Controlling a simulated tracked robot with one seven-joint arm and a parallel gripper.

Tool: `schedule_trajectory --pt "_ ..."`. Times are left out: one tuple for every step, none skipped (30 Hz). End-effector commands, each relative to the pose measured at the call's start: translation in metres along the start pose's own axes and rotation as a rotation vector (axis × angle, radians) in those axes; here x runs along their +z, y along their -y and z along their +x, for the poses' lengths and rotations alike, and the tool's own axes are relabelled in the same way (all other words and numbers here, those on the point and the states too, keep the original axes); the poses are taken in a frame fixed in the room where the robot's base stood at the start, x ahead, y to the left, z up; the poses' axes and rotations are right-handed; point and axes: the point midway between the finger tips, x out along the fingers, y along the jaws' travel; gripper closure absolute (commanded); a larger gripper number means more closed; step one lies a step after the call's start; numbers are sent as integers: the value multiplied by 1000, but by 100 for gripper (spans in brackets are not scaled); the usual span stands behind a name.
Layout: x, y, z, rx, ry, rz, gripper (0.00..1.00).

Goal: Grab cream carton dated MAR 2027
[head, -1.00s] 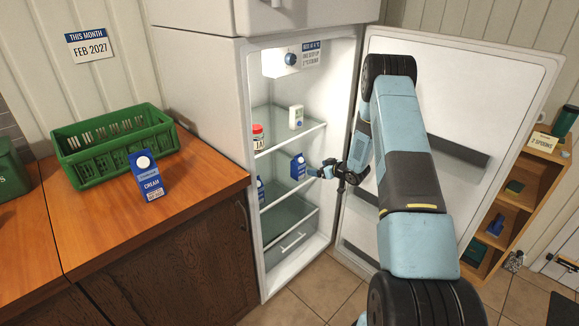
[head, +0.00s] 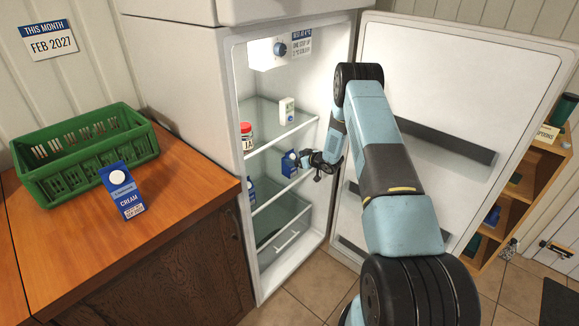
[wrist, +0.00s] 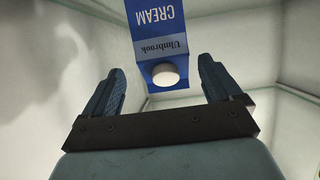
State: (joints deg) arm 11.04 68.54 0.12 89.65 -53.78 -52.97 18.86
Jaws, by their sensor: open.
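A blue cream carton (head: 290,164) stands on a middle shelf inside the open fridge. In the wrist view the carton (wrist: 160,42) shows upside down, with its white cap toward me and the words CREAM and Ulmbrook; no date shows. My gripper (wrist: 161,72) is open, one finger on each side of the carton's cap end, with gaps at both sides. In the head view my gripper (head: 304,161) is just right of the carton. Another cream carton (head: 122,192) stands on the counter; its date print is too small to read. A further blue carton (head: 251,190) is partly hidden by the fridge's left wall.
A green basket (head: 85,155) sits on the wooden counter (head: 185,190). A wall sign (head: 47,40) reads THIS MONTH FEB 2027. A red-lidded jar (head: 246,135) and a white carton (head: 287,110) stand on the shelf above. The open fridge door (head: 450,100) is behind my arm.

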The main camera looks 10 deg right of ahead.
Motion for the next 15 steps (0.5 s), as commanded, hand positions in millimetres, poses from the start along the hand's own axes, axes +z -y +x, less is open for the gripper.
schedule_trajectory --pt "0 1 5 -1 0 -1 8" --pt "0 1 8 -1 -1 -1 8" --pt "-1 1 10 -1 -1 -1 8" --pt "-1 1 11 -1 -1 -1 8" --pt "-1 1 12 -1 -1 -1 8" --pt "-1 1 14 -1 0 -1 8" --pt "-1 2 16 -1 0 0 8" --pt "-1 2 18 -2 0 0 8" --pt "-1 3 22 -2 0 0 8" --pt "-1 4 26 -2 0 0 8" --pt "-2 4 31 -2 0 -1 8" --pt "-3 5 37 -2 0 -2 8" --pt "-4 6 41 -2 -1 -3 8" --pt "-4 7 45 -2 0 -2 8" --pt "-3 6 50 -1 0 -1 8"
